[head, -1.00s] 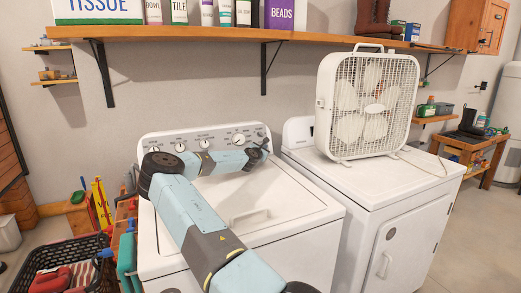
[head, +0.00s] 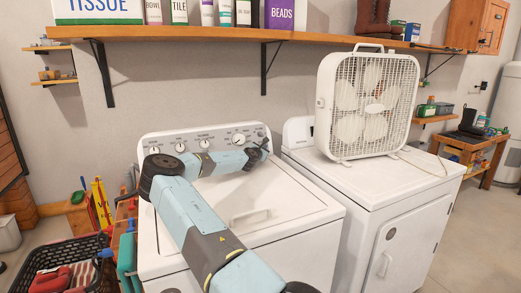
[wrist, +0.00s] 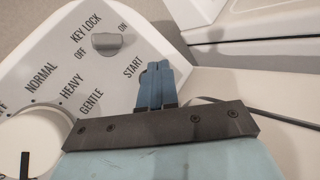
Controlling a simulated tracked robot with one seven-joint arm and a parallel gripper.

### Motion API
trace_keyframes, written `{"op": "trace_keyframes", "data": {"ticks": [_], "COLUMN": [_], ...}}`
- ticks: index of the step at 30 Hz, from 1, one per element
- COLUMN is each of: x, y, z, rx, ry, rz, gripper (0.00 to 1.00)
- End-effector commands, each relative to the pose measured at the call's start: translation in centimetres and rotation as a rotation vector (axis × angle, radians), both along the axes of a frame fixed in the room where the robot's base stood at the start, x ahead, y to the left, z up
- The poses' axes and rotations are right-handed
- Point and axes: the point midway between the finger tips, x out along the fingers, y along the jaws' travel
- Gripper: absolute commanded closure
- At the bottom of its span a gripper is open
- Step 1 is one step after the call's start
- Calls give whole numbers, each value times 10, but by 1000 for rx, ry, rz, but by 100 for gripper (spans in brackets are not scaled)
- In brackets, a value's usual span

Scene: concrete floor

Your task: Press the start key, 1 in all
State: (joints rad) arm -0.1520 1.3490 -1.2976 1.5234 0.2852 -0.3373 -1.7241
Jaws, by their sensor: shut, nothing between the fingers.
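The washing machine (head: 290,208) stands in front of the wall, with its white control panel (head: 222,132) along the back. In the wrist view the panel (wrist: 62,65) carries a START label (wrist: 132,67). My gripper (wrist: 153,66) is shut and empty, its blue fingertips just right of that label. The start key itself is not visible; the fingers cover the area beside the label. Whether the tips touch the panel I cannot tell. In the head view my gripper (head: 266,144) is small at the panel's right end.
A key lock switch (wrist: 108,43) sits above the START label, and a large round dial (wrist: 30,145) lies at lower left in the wrist view. A dryer (head: 370,200) bearing a box fan (head: 367,105) stands to the right. A shelf (head: 230,34) runs above.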

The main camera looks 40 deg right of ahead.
Motion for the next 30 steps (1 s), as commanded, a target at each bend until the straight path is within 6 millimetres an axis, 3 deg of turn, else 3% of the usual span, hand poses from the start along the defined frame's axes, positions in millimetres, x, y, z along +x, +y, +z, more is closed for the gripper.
{"op": "trace_keyframes", "data": {"ticks": [30], "x": [8], "y": [-2], "z": [-2], "rx": [0], "ry": [0], "rz": [1], "gripper": [100]}}
